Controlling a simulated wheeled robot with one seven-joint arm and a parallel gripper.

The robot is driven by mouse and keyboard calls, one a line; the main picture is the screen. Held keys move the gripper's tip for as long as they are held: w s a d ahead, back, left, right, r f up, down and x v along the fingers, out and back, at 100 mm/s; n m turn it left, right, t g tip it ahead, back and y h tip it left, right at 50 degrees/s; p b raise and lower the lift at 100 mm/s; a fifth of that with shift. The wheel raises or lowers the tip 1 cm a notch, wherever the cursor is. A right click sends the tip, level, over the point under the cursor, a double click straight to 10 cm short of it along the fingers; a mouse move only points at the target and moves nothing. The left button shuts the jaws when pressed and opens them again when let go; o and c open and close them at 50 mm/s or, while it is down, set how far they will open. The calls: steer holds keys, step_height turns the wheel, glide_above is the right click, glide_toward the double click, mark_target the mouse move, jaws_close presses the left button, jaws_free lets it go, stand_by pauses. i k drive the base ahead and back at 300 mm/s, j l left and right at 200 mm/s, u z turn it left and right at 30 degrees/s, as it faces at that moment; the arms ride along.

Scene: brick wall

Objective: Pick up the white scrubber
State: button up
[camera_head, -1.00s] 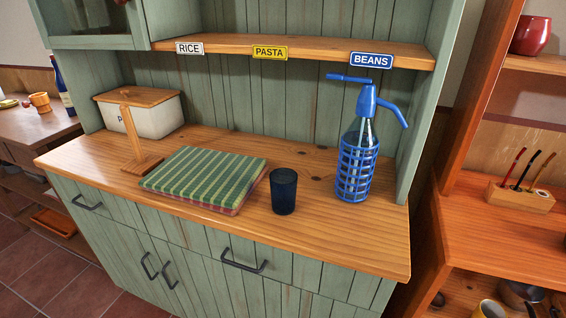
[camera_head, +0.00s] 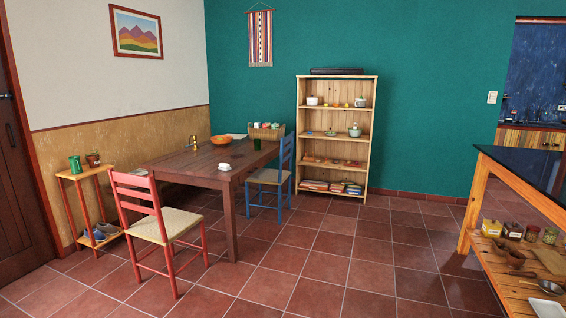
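A small white object (camera_head: 224,167) lies near the front edge of the dark wooden table (camera_head: 185,165), at the left of the head view. It may be the white scrubber, but it is too small and far to tell. My gripper is not in view.
A red chair (camera_head: 160,225) stands before the table and a blue chair (camera_head: 272,178) at its right. An orange bowl (camera_head: 222,140) sits on the table. A bookshelf (camera_head: 301,145) stands at the back wall, an island (camera_head: 480,195) at the right. The tiled floor (camera_head: 330,260) between is clear.

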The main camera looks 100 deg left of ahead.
mark_target(224, 167)
steer(key=u, duration=1.85)
steer(key=l+u, duration=0.15)
steer(key=u, duration=1.25)
steer(key=i, duration=1.25)
steer(key=i+j, duration=0.1)
steer(key=i, duration=1.15)
steer(key=i+j, duration=0.1)
steer(key=i, duration=1.15)
steer(key=i+l+z, duration=0.05)
steer(key=l, duration=0.05)
